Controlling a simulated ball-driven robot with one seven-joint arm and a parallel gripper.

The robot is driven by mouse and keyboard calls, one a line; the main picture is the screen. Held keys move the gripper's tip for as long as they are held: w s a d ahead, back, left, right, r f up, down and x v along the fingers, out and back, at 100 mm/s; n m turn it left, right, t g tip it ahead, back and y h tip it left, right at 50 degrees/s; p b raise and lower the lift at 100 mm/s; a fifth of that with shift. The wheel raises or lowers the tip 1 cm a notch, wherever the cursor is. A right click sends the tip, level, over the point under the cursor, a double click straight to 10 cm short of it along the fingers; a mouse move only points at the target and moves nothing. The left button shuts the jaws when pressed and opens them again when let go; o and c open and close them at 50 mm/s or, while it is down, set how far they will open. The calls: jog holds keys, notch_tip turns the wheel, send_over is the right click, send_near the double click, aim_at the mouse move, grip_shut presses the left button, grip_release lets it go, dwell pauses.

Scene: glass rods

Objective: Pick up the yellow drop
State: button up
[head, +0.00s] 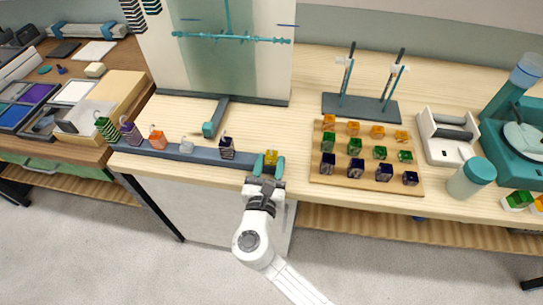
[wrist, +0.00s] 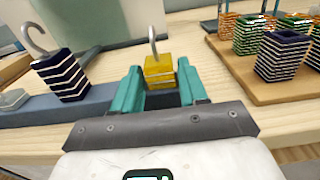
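The yellow drop (head: 271,157) is a small yellow block with a pale stripe and a metal hook on top. It stands upright near the right end of the blue-grey rail at the table's front. In the wrist view the yellow drop (wrist: 159,72) is just ahead of and between the two teal fingers. My gripper (head: 268,165) is open, with a finger on either side of the drop; it also shows in the wrist view (wrist: 161,88). I see gaps beside the block, so it does not look clamped. The drop's lower part is partly hidden by my gripper.
Several other hooked drops stand along the rail (head: 205,155) to the left, the nearest a dark striped one (head: 227,148). A wooden board (head: 345,178) with striped cubes is close on the right. A panel on a dark base (head: 257,99) stands behind.

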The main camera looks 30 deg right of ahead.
aim_at(271, 153)
grip_shut()
jog(key=shift+r, duration=0.5)
notch_tip(271, 153, up, 3)
jog(key=shift+s+f, duration=0.1)
jog(key=shift+f, duration=0.1)
jog(key=s+a+r, duration=0.2)
jog(key=s+r, duration=0.2)
jog(key=s, duration=0.2)
jog(key=s+a+r, duration=0.3)
jog(key=s+r, duration=0.2)
jog(key=s, duration=0.1)
jog(key=shift+s+a+r, duration=0.25)
jog(key=shift+s, duration=0.15)
